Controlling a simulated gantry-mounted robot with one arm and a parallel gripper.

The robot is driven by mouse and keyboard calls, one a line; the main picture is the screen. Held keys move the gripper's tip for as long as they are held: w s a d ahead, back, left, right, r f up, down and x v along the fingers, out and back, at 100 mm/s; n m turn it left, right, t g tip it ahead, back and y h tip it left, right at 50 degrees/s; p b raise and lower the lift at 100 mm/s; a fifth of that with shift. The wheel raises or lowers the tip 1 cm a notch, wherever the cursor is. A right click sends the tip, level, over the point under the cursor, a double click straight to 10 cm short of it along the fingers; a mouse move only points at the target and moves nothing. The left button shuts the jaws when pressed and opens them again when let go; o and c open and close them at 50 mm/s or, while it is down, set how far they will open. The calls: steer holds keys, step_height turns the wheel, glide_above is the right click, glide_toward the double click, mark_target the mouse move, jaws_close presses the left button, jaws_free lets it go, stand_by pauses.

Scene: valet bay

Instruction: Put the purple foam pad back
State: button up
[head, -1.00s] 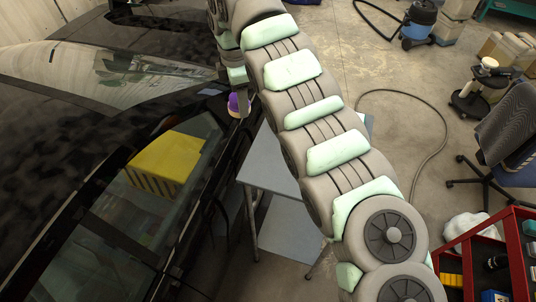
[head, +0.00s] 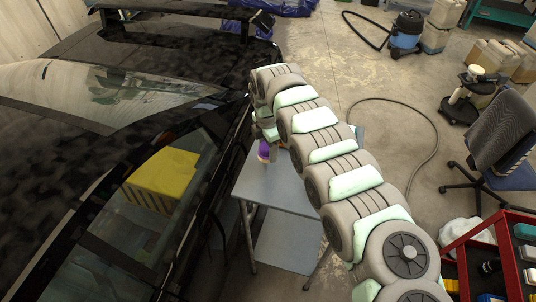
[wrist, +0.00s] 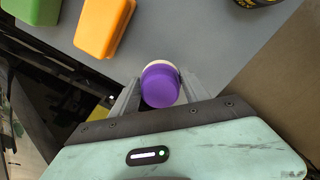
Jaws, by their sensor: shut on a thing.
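The purple foam pad (wrist: 161,86) is a round pad with a pale rim, held between the two fingers of my gripper (wrist: 158,92) in the wrist view. My gripper is shut on it. In the head view the purple pad (head: 264,150) shows just over the left part of the grey table (head: 285,188), beside the black car. The wrist view shows the grey table top (wrist: 190,40) beyond the pad. I cannot tell the pad's height above the table.
In the wrist view an orange block (wrist: 103,25) and a green block (wrist: 36,9) lie on the table, with a dark round can (wrist: 255,2) at its far edge. The black car (head: 150,110) stands close on the left. A red cart (head: 485,240) and a chair (head: 505,150) stand to the right.

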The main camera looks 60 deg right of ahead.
mark_target(268, 157)
steer(key=shift+f+p, duration=0.3)
steer(key=shift+f, duration=2.1)
steer(key=shift+f, duration=0.1)
steer(key=shift+f, duration=0.15)
steer(key=o, duration=1.3)
step_height(268, 157, up, 12)
steer(key=b, duration=0.3)
steer(key=shift+a+r, duration=0.15)
steer(key=shift+r, duration=0.1)
